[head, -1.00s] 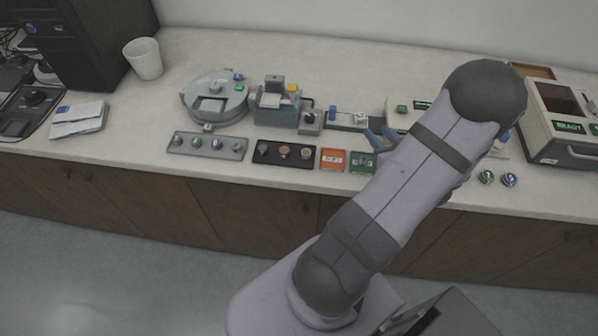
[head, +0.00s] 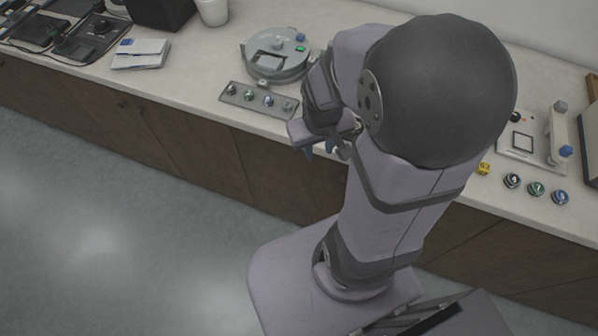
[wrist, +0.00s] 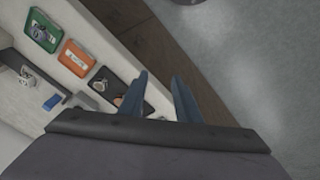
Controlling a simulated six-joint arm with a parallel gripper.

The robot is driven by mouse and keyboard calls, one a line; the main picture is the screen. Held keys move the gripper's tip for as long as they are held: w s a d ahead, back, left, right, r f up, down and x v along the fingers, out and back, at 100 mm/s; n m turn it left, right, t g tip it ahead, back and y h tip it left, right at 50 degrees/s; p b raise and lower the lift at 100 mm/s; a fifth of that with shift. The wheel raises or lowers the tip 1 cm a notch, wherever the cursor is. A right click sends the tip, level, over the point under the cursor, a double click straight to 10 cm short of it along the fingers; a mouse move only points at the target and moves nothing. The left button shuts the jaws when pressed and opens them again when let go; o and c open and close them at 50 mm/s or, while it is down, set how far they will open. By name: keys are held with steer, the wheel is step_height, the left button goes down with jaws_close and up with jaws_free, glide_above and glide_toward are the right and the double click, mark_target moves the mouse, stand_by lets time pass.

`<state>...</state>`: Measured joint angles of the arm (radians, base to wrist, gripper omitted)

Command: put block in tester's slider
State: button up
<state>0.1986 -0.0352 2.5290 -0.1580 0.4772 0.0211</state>
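My gripper (wrist: 160,76) is open and empty, its two blue-grey fingers apart above the counter's front edge in the wrist view. In the head view my gripper (head: 320,149) is partly hidden by my arm. In the wrist view a green tray (wrist: 52,45) holds a small grey piece (wrist: 40,32), and an orange tray (wrist: 88,65) bears a pale marked piece. I cannot tell which is the block. A blue part (wrist: 53,102) and a pale metal part (wrist: 28,76) show beyond the trays, perhaps at the tester's slider. My arm hides this area in the head view.
A black tray (wrist: 128,103) with round pieces lies close to my fingers. A grey tray of knob-like pieces (head: 257,101) and a round grey machine (head: 275,68) stand left. Several small round pieces, one green (head: 536,188), lie right. The floor in front is clear.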

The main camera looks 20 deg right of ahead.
steer(key=s+a+r+n+g+y, duration=0.1)
steer(key=s+a, duration=0.4)
steer(key=a, duration=0.2)
steer(key=shift+a+g, duration=0.15)
steer(key=shift+g, duration=0.25)
step_height(320, 180, down, 12)
steer(key=b, duration=1.2)
